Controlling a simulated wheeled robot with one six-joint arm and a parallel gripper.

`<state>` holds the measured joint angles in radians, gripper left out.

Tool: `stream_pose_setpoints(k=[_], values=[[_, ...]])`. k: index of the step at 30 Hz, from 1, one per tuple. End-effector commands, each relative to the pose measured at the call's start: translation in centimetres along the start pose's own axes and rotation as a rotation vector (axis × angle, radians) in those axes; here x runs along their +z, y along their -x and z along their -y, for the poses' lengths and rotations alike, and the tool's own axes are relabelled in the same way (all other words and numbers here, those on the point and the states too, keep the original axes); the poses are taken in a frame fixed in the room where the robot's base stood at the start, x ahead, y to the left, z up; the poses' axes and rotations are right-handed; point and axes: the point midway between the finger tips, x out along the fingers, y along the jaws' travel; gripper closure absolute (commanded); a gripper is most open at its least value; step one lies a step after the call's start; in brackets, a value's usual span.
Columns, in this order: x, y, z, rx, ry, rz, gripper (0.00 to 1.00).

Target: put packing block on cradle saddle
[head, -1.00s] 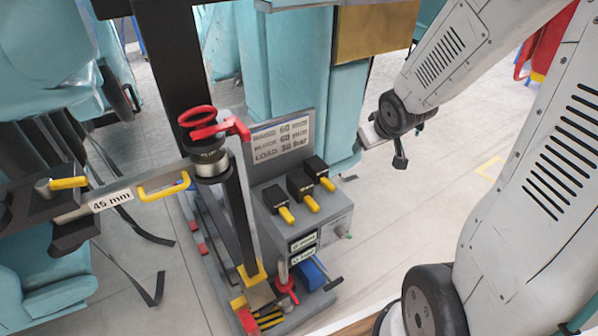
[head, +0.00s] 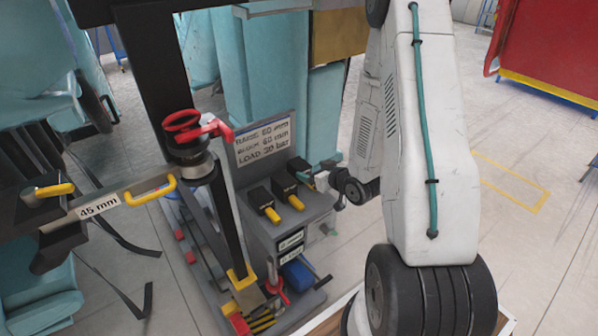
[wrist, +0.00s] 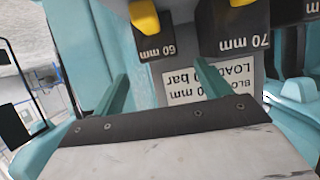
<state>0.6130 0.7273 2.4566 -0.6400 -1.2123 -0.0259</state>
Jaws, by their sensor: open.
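Black packing blocks with yellow handles stand on a grey stand; in the head view I see a left one (head: 258,197) and a middle one (head: 283,182), with another dark one (head: 299,165) near my gripper. In the wrist view one block is marked 60 mm (wrist: 152,46) and one 70 mm (wrist: 238,44), both inverted. My gripper (wrist: 160,70) has two teal fingers, open and empty, pointing toward the blocks, nearest the 60 mm one. It also shows in the head view (head: 322,178), partly hidden by my arm. I cannot tell for certain which part is the cradle saddle.
A sign (head: 264,142) stands behind the blocks. A black post with a red ring handle (head: 183,120) rises left of the stand. A bar marked 45 mm (head: 98,207) with yellow handles extends left. Teal panels stand close behind. Open floor lies right.

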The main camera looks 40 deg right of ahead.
Motion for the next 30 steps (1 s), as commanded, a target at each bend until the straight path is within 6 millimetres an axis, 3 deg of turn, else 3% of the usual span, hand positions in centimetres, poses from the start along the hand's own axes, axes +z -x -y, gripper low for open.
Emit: stream_pose_setpoints(k=[3, 11, 18, 28, 30], values=[[0.0, -2.0, 0.1, -0.002, 0.002, -0.001, 0.24], [0.0, -4.1, 0.0, -0.001, 0.002, 0.001, 0.24], [0.0, -7.5, -0.1, 0.002, 0.001, 0.001, 0.24], [-0.1, -8.2, -0.2, 0.003, 0.001, 0.000, 0.24], [-0.1, -8.2, -0.2, 0.002, 0.001, 0.000, 0.43]])
